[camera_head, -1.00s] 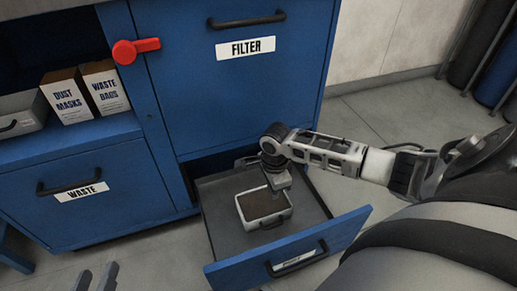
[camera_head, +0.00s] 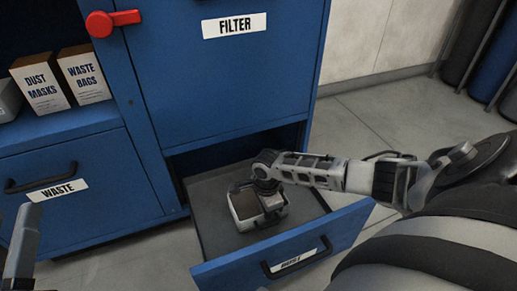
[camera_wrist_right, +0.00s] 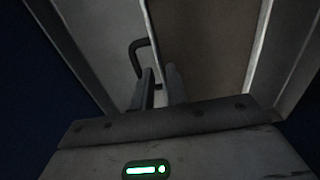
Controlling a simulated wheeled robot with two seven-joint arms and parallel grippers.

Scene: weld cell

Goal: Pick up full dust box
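The dust box (camera_head: 243,224), a pale open box filled with brown dust, sits in the pulled-out lower drawer (camera_head: 222,272). My right gripper (camera_head: 271,211) reaches down over the box's right side and hides part of it. In the right wrist view the brown dust (camera_wrist_right: 205,40) fills the upper middle, and a dark loop handle (camera_wrist_right: 138,58) stands out from the box wall. Part of my left gripper (camera_head: 28,235) shows at the lower left, away from the box.
The blue cabinet has a closed FILTER door (camera_head: 250,70) above the drawer and a WASTE drawer (camera_head: 90,215) at left. A red handle (camera_head: 112,20) juts out. Cartons (camera_head: 84,75) stand on the shelf. Open floor (camera_head: 390,125) lies right of the cabinet.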

